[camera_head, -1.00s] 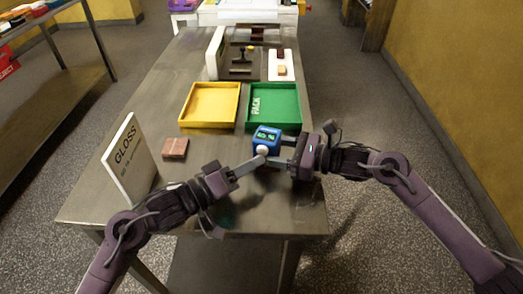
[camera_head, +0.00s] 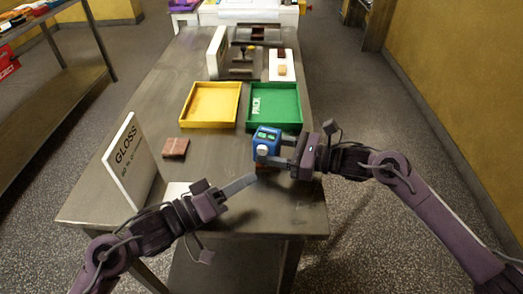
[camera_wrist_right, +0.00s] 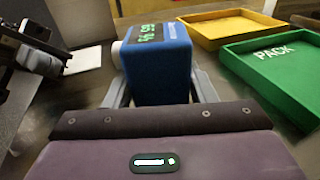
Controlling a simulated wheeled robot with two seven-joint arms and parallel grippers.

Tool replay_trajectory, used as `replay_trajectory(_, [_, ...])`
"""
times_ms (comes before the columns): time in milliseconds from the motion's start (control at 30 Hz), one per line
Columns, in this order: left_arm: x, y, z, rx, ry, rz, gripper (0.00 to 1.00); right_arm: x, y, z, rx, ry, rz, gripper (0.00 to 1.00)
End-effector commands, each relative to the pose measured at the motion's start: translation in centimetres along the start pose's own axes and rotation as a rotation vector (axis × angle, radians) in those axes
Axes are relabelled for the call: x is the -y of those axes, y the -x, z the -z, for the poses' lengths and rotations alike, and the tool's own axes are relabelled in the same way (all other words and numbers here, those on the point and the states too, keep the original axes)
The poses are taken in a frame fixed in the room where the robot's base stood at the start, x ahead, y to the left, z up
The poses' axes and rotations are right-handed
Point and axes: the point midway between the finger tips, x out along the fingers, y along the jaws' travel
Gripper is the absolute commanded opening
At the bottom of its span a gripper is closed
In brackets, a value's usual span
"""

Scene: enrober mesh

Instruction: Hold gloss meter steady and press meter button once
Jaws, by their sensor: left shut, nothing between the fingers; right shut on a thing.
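The blue gloss meter (camera_head: 268,137) has a dark display with green digits and a pale round button (camera_head: 262,150) on its side. My right gripper (camera_head: 276,158) is shut on the meter from the right. In the right wrist view the meter (camera_wrist_right: 160,65) sits upright between the two fingers, with the white button (camera_wrist_right: 117,53) on its left side. My left gripper (camera_head: 252,179) is shut and empty, below and left of the meter, its fingertips apart from the button. Part of the left gripper (camera_wrist_right: 42,62) shows at the left of the right wrist view.
A yellow tray (camera_head: 184,114) and a green PACK tray (camera_head: 274,129) lie beyond the meter. A brown block (camera_head: 175,148) and an upright GLOSS sign (camera_head: 130,155) stand at left. A flat white piece (camera_head: 177,190) lies near the left arm.

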Motion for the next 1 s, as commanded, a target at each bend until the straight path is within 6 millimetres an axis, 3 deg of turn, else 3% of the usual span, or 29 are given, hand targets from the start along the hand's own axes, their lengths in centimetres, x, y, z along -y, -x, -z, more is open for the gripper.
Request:
replay_trajectory(433, [0.23, -0.02, -0.34, 0.006, 0.008, 0.003, 0.00, -0.02, -0.01, 0.02, 0.001, 0.000, -0.001, 0.38])
replay_trajectory(467, [0.23, -0.03, -0.34, 0.006, 0.008, 0.003, 0.00, -0.01, -0.01, 0.01, 0.001, 0.000, 0.000, 0.52])
replay_trajectory(633, [0.22, -0.03, -0.35, 0.006, 0.008, 0.003, 0.00, -0.01, -0.01, 0.01, 0.001, 0.000, 0.000, 0.74])
replay_trajectory(1000, [-0.09, -0.07, -0.14, 0.007, 0.008, 0.002, 0.00, 0.03, 0.39, -0.05, 0.000, -0.001, 0.001, 0.76])
